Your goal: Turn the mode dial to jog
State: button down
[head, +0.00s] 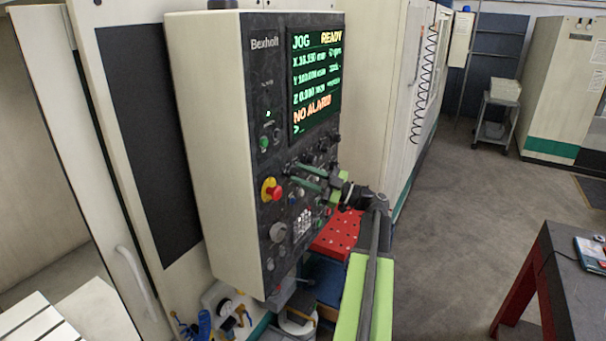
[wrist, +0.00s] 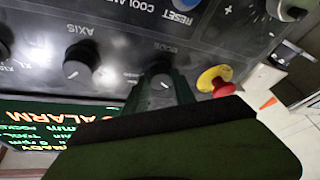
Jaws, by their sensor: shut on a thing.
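The mode dial (wrist: 162,80) is a dark round knob under the label MODE, which appears upside down in the wrist view. My gripper (head: 292,174) reaches the control panel (head: 267,85) from the right, its green fingers side by side at the dials. In the wrist view my gripper (wrist: 160,92) is shut on the mode dial, and its fingers cover part of it. The dial's pointer is not clear. The screen (head: 316,80) reads JOG, READY and NO ALARM. In the head view the fingers largely hide the dial.
A red emergency stop button (head: 274,191) on a yellow base is left of my fingers. The axis dial (wrist: 80,70) is beside the mode dial. A red perforated tray (head: 338,232) is below the panel. A dark table (head: 575,265) stands at the right; the floor between is clear.

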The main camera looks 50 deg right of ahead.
jog(key=shift+n, duration=0.3)
jog(key=c, duration=1.1)
grip_release()
jog(key=shift+a, duration=0.1)
jog(key=shift+o, duration=0.2)
jog(key=b+v, duration=0.4)
jog(key=v, duration=1.3)
jog(key=shift+s+d+b, duration=0.2)
jog(key=shift+b, duration=0.2)
jog(key=shift+r, duration=0.1)
